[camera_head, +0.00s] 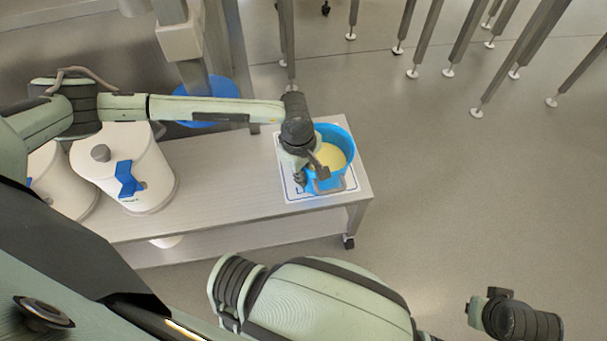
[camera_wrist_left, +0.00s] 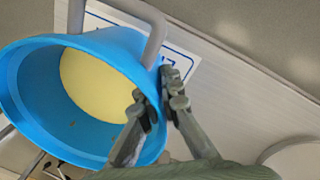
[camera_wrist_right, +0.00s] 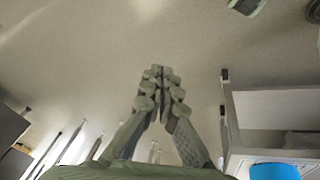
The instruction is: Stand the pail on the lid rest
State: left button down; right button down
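The blue pail (camera_head: 347,135), with pale yellow cream inside and a grey handle, is over the lid rest (camera_head: 292,182), a white blue-bordered panel at the table's right end. I cannot tell whether its base touches the panel. The left wrist view shows the pail (camera_wrist_left: 35,85) large, with the panel (camera_wrist_left: 180,62) behind it. My left gripper (camera_head: 312,178) is at the pail's near-left rim. Its fingers (camera_wrist_left: 160,98) are closed on the wall, one inside and one outside. My right gripper (camera_wrist_right: 158,72) is shut and empty above the floor, away from the table.
Two white lidded containers, the nearer (camera_head: 125,170) with a blue tap, stand on the left of the metal table (camera_head: 215,175). A blue round object (camera_head: 208,100) is behind the table. Metal legs (camera_head: 430,35) stand at the upper right. The floor right of the table is clear.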

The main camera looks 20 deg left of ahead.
pick_arm(q)
jog(key=shift+w, duration=0.1)
jog(key=c, duration=2.1)
grip_release()
jog(key=shift+o, duration=1.9)
pick_arm(e)
jog(key=shift+d+r, duration=0.25)
jog(key=shift+r, duration=0.05)
